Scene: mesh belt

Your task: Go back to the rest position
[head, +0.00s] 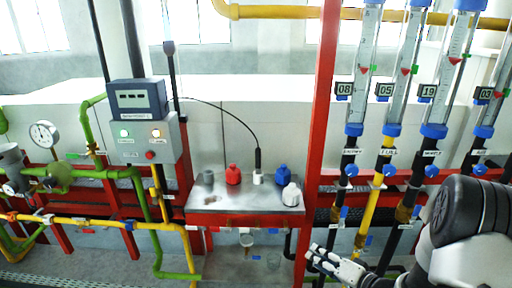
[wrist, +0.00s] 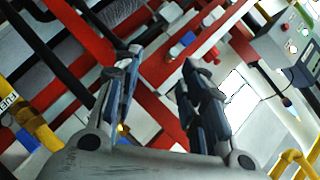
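My gripper (head: 326,259) is at the lower right in the head view, low in front of the red post and to the right of the steel shelf. In the wrist view my gripper (wrist: 161,72) shows two dark fingers spread apart with a clear gap between them. Nothing is held in the gap. The dark arm link at the right edge of the head view is mine. The wrist view is tilted and shows red frame bars behind the fingers.
A steel shelf (head: 222,203) carries red (head: 233,174), grey, blue (head: 282,174) and white bottles. A red post (head: 323,120) stands beside my gripper. Flow tubes (head: 362,70) and pipes fill the right. A control box (head: 150,138) and yellow pipe (head: 95,222) are left.

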